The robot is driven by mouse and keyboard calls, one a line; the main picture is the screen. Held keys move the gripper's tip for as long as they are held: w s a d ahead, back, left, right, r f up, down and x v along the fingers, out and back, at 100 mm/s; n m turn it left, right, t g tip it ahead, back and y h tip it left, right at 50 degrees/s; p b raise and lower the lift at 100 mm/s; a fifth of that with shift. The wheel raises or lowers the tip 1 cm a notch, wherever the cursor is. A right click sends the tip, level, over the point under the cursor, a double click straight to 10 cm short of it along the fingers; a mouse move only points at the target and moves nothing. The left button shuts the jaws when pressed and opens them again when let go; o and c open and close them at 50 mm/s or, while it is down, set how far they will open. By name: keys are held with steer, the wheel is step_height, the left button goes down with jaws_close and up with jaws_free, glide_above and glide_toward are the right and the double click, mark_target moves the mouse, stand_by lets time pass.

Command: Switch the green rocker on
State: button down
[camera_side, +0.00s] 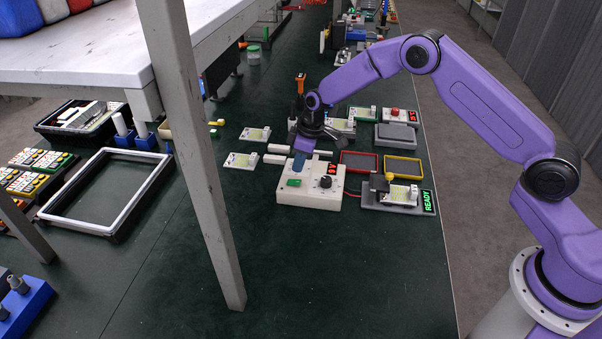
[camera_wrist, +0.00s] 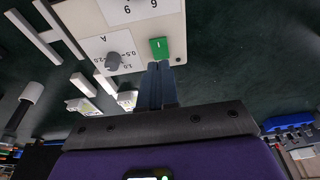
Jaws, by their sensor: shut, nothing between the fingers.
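The green rocker (camera_side: 294,183) sits on the top face of a white control box (camera_side: 310,200). In the wrist view the rocker (camera_wrist: 159,48) shows a small pale mark, and its on or off position is too small to tell. My gripper (camera_side: 299,166) is shut and empty, pointing down over the box just behind the rocker. In the wrist view its blue fingertips (camera_wrist: 160,66) appear right beside the rocker's near edge. I cannot tell whether they touch it.
A black knob (camera_side: 326,182) and a red-lit display (camera_side: 332,169) share the box. A grey fixture with a green READY sign (camera_side: 427,201) stands to the right. Red (camera_side: 359,162) and yellow (camera_side: 403,166) trays lie behind. The green table in front is clear; a grey post (camera_side: 205,170) stands left.

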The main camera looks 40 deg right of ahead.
mark_target(300, 181)
steer(key=shift+s+d+f, duration=0.15)
steer(key=shift+f, duration=1.8)
steer(key=shift+s+d+f, duration=0.1)
steer(key=shift+f, duration=0.2)
steer(key=shift+r, duration=0.1)
steer(key=shift+w+a+r, duration=0.25)
steer(key=shift+w+a, duration=0.25)
steer(key=shift+a, duration=0.05)
steer(key=shift+r, duration=0.6)
steer(key=s+d+v, duration=0.1)
steer(key=v, duration=1.1)
steer(key=shift+s+d, duration=0.25)
steer(key=shift+d, duration=0.05)
